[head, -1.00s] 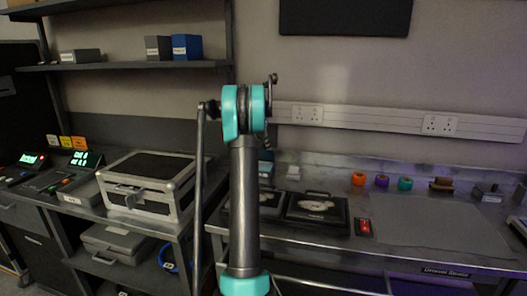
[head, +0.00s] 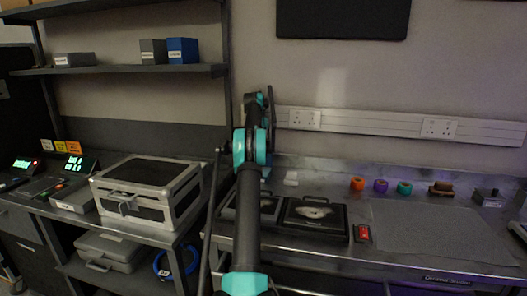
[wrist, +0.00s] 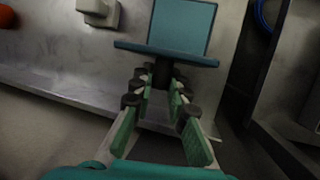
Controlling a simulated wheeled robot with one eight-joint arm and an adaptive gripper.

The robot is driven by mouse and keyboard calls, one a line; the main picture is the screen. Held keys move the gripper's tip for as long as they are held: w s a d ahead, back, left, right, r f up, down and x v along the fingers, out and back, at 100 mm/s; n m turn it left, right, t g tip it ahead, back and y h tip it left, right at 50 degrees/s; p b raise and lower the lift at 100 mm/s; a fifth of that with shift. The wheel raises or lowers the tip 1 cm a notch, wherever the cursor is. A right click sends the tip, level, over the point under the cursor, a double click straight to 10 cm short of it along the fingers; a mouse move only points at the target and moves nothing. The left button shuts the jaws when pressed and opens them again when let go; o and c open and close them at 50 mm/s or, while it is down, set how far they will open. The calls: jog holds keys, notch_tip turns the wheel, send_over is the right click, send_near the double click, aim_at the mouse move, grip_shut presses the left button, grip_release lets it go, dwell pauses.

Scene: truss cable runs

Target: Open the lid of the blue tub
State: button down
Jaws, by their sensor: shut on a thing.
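The blue tub (wrist: 183,22) shows in the wrist view at top centre, as a flat blue face. A darker blue-teal bar (wrist: 166,53), which looks like its lid seen nearly edge-on, crosses its near side. My gripper (wrist: 162,88) points at it, its green-padded fingers on either side of a dark knob or stem (wrist: 163,72) below the bar. The fingers are shut on this knob. I cannot tell whether the lid touches the tub. In the head view my arm hides most of the tub and the gripper.
A metal-edged case (head: 148,193) stands left of the arm. Black trays (head: 313,216), a red switch (head: 362,233) and coloured rings (head: 380,186) lie on the right bench. Another blue box (head: 183,50) sits on the shelf. A grey mat (head: 440,233) is clear.

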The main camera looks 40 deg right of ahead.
jog(key=shift+d+f, duration=0.1)
dwell(0.4)
jog(key=c, duration=1.5)
grip_release()
jog(key=shift+o, duration=0.2)
